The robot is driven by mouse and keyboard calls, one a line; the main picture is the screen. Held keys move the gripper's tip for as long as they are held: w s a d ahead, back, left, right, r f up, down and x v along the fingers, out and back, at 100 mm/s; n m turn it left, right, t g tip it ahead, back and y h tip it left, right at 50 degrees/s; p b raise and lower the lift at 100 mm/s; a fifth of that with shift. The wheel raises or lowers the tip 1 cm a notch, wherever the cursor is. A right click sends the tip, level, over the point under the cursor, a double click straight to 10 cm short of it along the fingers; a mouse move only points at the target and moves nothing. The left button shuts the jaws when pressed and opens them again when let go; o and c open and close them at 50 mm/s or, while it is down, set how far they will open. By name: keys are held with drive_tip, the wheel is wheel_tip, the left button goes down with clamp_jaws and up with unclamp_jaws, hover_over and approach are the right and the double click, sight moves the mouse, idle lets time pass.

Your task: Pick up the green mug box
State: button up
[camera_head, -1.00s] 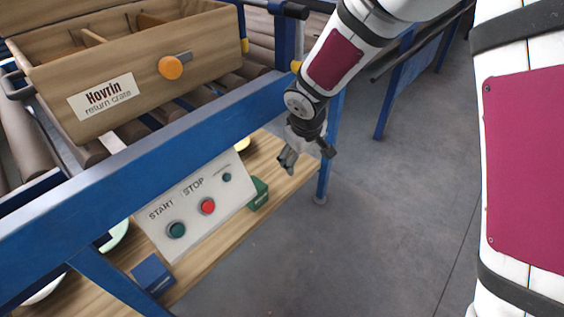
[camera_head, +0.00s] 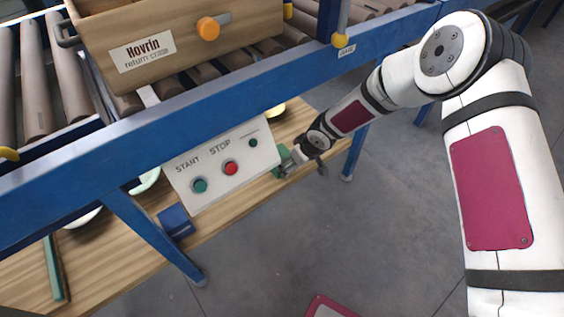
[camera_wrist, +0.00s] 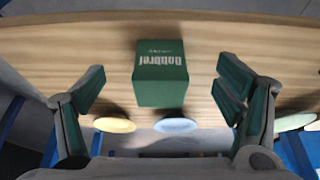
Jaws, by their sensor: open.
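The green mug box (camera_wrist: 161,75) stands on the wooden shelf (camera_wrist: 60,50) in the wrist view, with pale lettering on its upper face. My gripper (camera_wrist: 163,88) is open, with one finger on each side of the box and a gap on both sides. In the head view my gripper (camera_head: 287,166) is at the right end of the shelf, beside the control panel. Only a sliver of the green box (camera_head: 281,151) shows there, the rest hidden by the gripper and the panel.
The white START/STOP panel (camera_head: 222,163) stands close left of my gripper, under the blue conveyor frame (camera_head: 110,165). A blue box (camera_head: 175,221) sits further left. A yellow dish (camera_wrist: 115,125) and a light-blue dish (camera_wrist: 175,125) lie near the green box.

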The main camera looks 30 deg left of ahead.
sight(283, 157)
drive_tip(key=w+a, duration=0.1)
drive_tip(key=a, duration=0.1)
drive_tip(key=a+b, duration=0.1)
drive_tip(key=a, duration=0.1)
drive_tip(key=w+a, duration=0.1)
drive_tip(key=a, duration=0.1)
drive_tip(key=shift+w+a+b, duration=0.3)
drive_tip(key=shift+b, duration=0.1)
drive_tip(key=b+x, duration=0.2)
drive_tip(key=x, duration=0.3)
drive_tip(key=c, duration=1.5)
